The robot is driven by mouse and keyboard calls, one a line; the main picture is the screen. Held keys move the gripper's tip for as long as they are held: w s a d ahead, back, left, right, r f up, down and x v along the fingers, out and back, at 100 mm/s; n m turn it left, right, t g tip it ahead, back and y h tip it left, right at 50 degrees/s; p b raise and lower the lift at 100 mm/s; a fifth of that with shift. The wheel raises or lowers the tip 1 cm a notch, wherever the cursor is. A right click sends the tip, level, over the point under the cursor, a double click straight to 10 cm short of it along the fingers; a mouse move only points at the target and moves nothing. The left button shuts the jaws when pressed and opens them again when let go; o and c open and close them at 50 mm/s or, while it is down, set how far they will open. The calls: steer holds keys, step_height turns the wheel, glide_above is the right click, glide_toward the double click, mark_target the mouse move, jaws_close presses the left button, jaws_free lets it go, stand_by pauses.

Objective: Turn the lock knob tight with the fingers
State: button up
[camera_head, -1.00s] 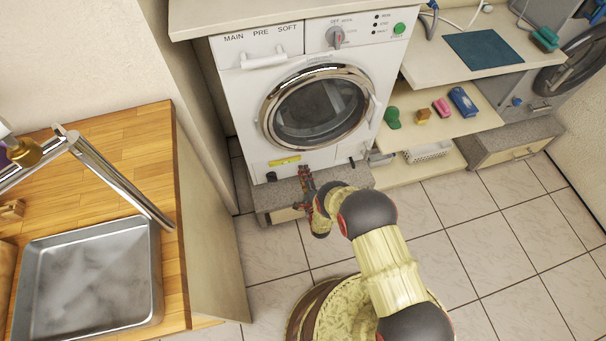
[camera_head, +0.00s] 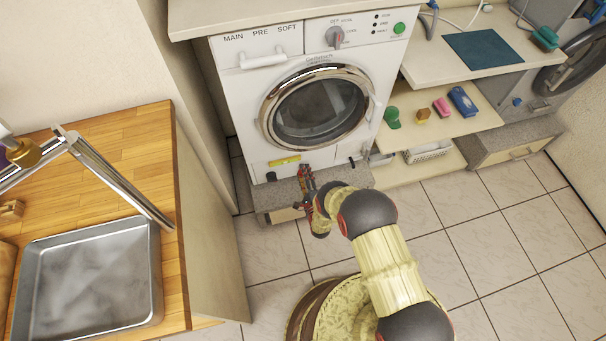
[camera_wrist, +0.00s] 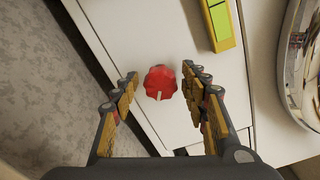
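The lock knob is a red, lobed knob (camera_wrist: 160,83) with a pale pointer mark, on the white lower front of the washing machine (camera_head: 250,100). In the wrist view it lies between and just beyond the fingertips of my gripper (camera_wrist: 160,78). The fingers are spread wide, with a gap on both sides of the knob, and touch nothing that I can see. In the head view my gripper (camera_head: 306,185) is low at the front of the washer and hides the knob.
A yellow-green level (camera_wrist: 219,22) is on the panel beside the knob; it also shows in the head view (camera_head: 285,160). The round washer door (camera_head: 317,107) is above. A grey plinth (camera_head: 285,192) is below. A sink counter (camera_head: 120,140) stands at left. Tiled floor (camera_head: 480,220) is clear at right.

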steer(key=shift+s, duration=0.1)
steer(key=v, duration=1.1)
steer(key=shift+s, duration=0.35)
steer(key=shift+d, duration=0.15)
